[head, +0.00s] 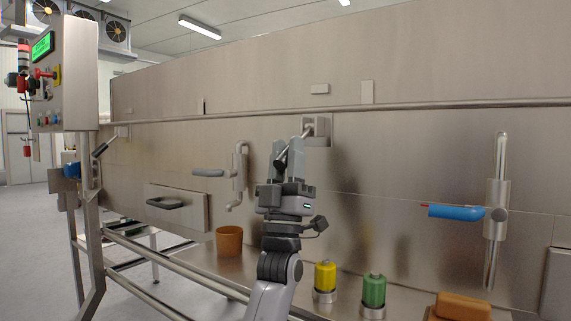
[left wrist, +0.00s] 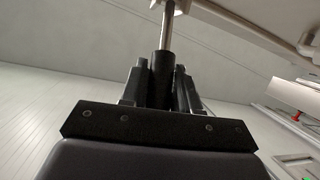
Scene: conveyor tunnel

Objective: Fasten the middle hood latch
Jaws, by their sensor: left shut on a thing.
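The middle hood latch (head: 319,128) is a metal bracket on the tunnel's side wall, just below the long horizontal rail. Its lever slants down and left from the bracket into my left gripper (head: 288,152). My left gripper is shut on this lever. In the left wrist view, the lever's bright rod (left wrist: 169,25) runs into a dark grip between the fingers of my left gripper (left wrist: 162,82). The fingers hide part of the grip. A small block (head: 320,88) sits on the hood above the bracket. I cannot tell whether the latch is engaged. My right gripper is not in view.
A grey-handled valve (head: 208,173) and a drawer (head: 178,208) are on the wall at left. A blue-handled valve (head: 455,212) is at right. A brown cup (head: 229,241), yellow bottle (head: 325,276), green bottle (head: 374,291) and brown block (head: 463,307) stand on the ledge below.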

